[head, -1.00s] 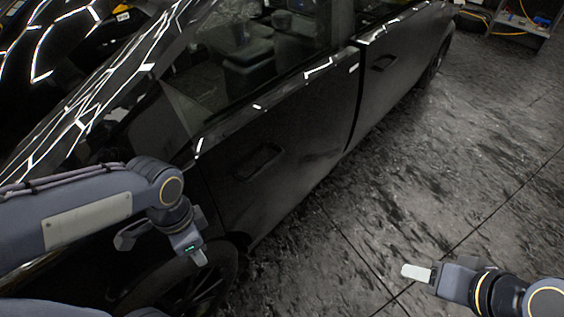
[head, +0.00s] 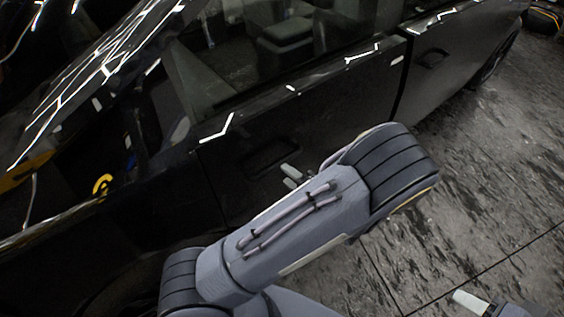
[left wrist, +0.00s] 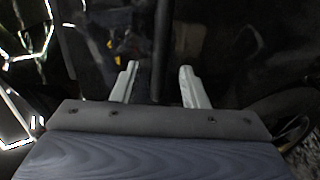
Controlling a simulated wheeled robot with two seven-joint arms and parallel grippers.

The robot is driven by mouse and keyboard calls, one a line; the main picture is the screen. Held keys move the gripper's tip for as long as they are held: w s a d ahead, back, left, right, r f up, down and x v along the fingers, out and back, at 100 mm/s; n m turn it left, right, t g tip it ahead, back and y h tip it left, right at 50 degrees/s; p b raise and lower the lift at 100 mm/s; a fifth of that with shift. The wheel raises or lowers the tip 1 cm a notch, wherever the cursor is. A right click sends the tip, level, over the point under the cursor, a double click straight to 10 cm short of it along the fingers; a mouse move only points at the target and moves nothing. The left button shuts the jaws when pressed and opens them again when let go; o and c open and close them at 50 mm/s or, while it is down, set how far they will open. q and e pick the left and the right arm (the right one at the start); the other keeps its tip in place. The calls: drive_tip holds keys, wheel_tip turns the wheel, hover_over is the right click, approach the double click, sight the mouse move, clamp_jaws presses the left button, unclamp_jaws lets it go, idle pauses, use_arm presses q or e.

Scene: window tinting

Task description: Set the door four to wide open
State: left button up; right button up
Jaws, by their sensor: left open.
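A black car fills the left and top of the head view. Its nearer door (head: 330,110) looks shut, flush with the panels around it, and has a dark recessed handle (head: 262,160). My left gripper (head: 290,175) is at the door's face, just right of and below the handle, mostly hidden behind my forearm. In the left wrist view my left gripper (left wrist: 158,83) is open, with a dark upright bar (left wrist: 162,45) showing between and beyond its pale fingers. Contact cannot be told. My right gripper (head: 470,301) is low at the right, away from the car; its jaw state is unclear.
A second door (head: 440,65) of the car lies further right, also shut, with its own handle (head: 431,58). The grey streaked floor (head: 500,200) beside the car is clear. A coiled dark and yellow item (head: 542,18) lies at the top right.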

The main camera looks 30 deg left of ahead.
sight(274, 166)
use_arm(q)
drive_tip(key=x, duration=0.7)
drive_tip(key=shift+a, duration=0.2)
drive_tip(key=shift+s, duration=0.1)
drive_tip(key=shift+c, duration=0.3)
clamp_jaws()
